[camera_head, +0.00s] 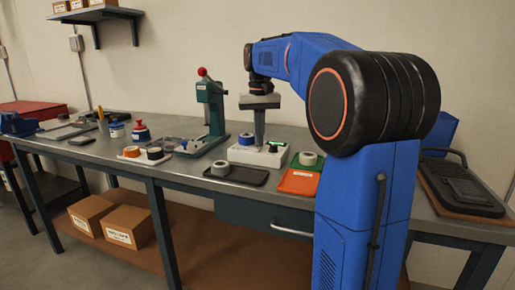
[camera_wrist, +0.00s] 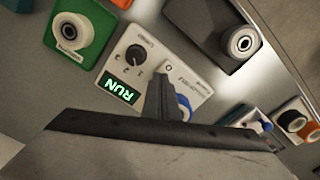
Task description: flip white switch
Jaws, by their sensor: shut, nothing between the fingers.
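A white control box (camera_head: 258,157) stands on the workbench. It shows in the wrist view (camera_wrist: 195,88) with a lit green RUN display (camera_wrist: 119,88) and a dark round knob (camera_wrist: 134,54). My gripper (camera_head: 260,144) points down over the box, and its narrow tip (camera_wrist: 166,75) is close to the box face beside an O mark. The gripper is shut and empty. A blue round part (camera_wrist: 183,107) is partly hidden behind the tip. I cannot make out a separate white switch; the gripper covers part of the box face. I cannot tell whether the tip touches it.
A green tray (camera_head: 307,161) with a pale roll lies right of the box, next to an orange tray (camera_head: 299,182). A black tray (camera_head: 236,175) with a roll lies in front. A green press (camera_head: 210,105) with a red ball stands left.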

